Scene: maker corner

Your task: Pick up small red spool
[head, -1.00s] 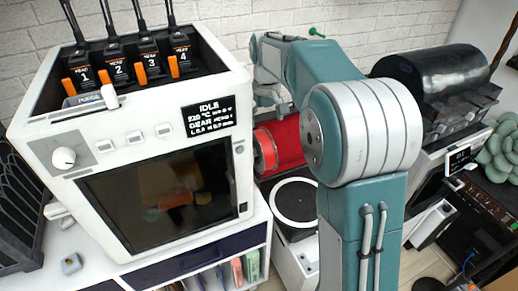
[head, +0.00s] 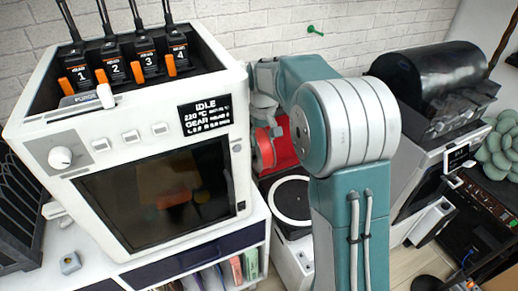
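A red spool (head: 264,150) stands on edge behind the right side of the white machine, its round side partly facing me. A larger red surface (head: 286,152) shows just behind it, partly hidden by my arm. I cannot tell whether that is part of the same thing. My gripper (head: 268,122) hangs from the grey wrist and points down at the top of the spool. It is small and partly hidden, so I cannot tell whether its fingers are open or touching the spool.
The white machine (head: 60,130) with a dark window and numbered black modules stands close at left. A black-and-white turntable-like disc (head: 291,201) lies below the spool. A black cylinder machine (head: 425,85) and a green succulent (head: 500,150) are at right. A brick wall is behind.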

